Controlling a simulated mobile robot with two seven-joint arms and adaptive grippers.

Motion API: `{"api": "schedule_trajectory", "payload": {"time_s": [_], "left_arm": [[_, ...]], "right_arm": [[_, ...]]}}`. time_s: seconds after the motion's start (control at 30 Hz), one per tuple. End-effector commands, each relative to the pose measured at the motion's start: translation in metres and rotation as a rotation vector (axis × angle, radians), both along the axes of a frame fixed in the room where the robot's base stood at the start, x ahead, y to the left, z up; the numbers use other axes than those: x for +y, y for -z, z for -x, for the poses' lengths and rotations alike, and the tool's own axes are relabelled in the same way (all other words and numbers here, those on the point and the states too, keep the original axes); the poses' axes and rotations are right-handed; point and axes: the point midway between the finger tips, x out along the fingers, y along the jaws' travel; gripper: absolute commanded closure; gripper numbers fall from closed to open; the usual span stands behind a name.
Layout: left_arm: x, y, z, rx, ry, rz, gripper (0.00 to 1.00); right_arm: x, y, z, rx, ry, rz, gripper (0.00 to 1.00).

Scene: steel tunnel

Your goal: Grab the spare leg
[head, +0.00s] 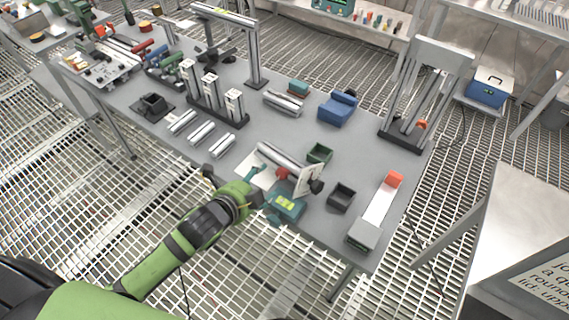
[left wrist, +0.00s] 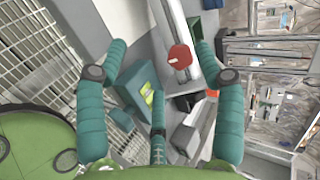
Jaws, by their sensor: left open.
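Several short silver profile pieces look like legs. Loose ones (head: 202,133) lie on the grey table in the head view, and others (head: 210,88) stand upright in a dark rack. A longer silver bar (head: 280,155) lies by a white plate near the front edge. I cannot tell which piece is the spare leg. My left gripper (head: 266,194) is open over the table's front edge, beside that bar and a teal box (head: 288,205). In the left wrist view, its teal fingers (left wrist: 162,62) are spread, with the teal box (left wrist: 138,90) and a red knob (left wrist: 180,56) between them. My right gripper is not in view.
A green bin (head: 320,153), a dark bin (head: 341,197) and a white strip with an orange block (head: 394,180) lie right of the gripper. A tall silver frame (head: 428,95) stands at the right end. A blue block (head: 338,106) sits further back.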

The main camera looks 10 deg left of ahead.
Motion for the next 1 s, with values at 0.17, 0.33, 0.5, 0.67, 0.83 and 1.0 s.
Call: {"api": "schedule_trajectory", "payload": {"time_s": [0.17,0.33,0.5,0.67,0.83,1.0], "left_arm": [[-0.004,0.002,-0.017,-0.044,0.051,-0.052,0.31],[-0.009,0.016,-0.042,-0.043,0.048,-0.050,0.31],[-0.013,0.027,-0.059,-0.042,0.049,-0.049,0.31],[-0.015,0.031,-0.066,-0.041,0.050,-0.049,0.31],[-0.013,0.039,-0.081,-0.039,0.047,-0.047,0.31],[-0.014,0.051,-0.099,-0.039,0.048,-0.048,0.31]], "right_arm": [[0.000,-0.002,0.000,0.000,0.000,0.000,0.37],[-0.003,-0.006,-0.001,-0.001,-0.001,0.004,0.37],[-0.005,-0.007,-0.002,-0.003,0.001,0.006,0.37],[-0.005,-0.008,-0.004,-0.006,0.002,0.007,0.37],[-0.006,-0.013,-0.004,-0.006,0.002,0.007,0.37],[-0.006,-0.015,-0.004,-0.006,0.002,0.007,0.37]]}}
